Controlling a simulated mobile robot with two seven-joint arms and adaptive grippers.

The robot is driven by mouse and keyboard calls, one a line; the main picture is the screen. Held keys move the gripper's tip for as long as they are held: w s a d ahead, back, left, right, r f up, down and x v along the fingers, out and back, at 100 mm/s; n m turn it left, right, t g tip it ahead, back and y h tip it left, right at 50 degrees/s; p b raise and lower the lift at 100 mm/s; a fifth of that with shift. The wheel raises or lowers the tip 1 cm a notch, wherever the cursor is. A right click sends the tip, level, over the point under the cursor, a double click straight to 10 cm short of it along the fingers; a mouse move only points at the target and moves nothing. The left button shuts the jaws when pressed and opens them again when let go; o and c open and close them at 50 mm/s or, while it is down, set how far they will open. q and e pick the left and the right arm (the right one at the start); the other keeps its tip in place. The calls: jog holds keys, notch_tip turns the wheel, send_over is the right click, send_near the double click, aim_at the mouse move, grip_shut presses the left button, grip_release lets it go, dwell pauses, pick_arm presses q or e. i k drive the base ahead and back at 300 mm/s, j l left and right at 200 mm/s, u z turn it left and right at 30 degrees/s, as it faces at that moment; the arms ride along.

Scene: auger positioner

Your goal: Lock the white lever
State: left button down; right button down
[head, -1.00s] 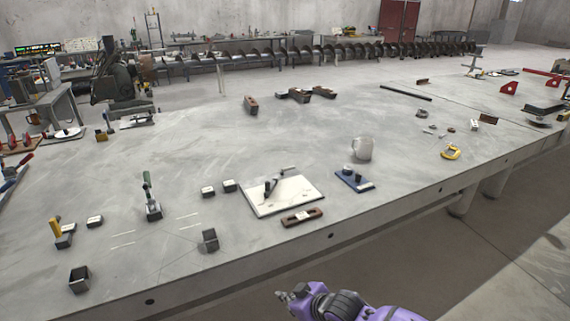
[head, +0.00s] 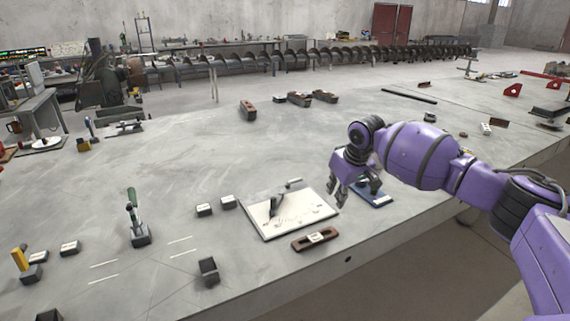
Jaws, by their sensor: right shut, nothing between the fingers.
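A white plate (head: 300,225) lies on the grey table near its front edge. A small dark clamp (head: 274,205) stands on it, with a thin arm and a pale end (head: 293,181); whether this is the white lever is hard to tell. A toggle lever with a dark green grip (head: 133,205) stands upright on a dark base further left. A yellow-handled one (head: 20,260) is at the far left. My right gripper (head: 340,192) points down just right of the white plate, above the table, shut and empty. My left gripper is not in view.
A blue plate (head: 378,199) is partly hidden behind my right gripper. A brown block (head: 315,239) lies in front of the white plate. Small dark blocks (head: 205,209) sit left of it.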

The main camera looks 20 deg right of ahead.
aim_at(297, 180)
jog(key=i, duration=1.1)
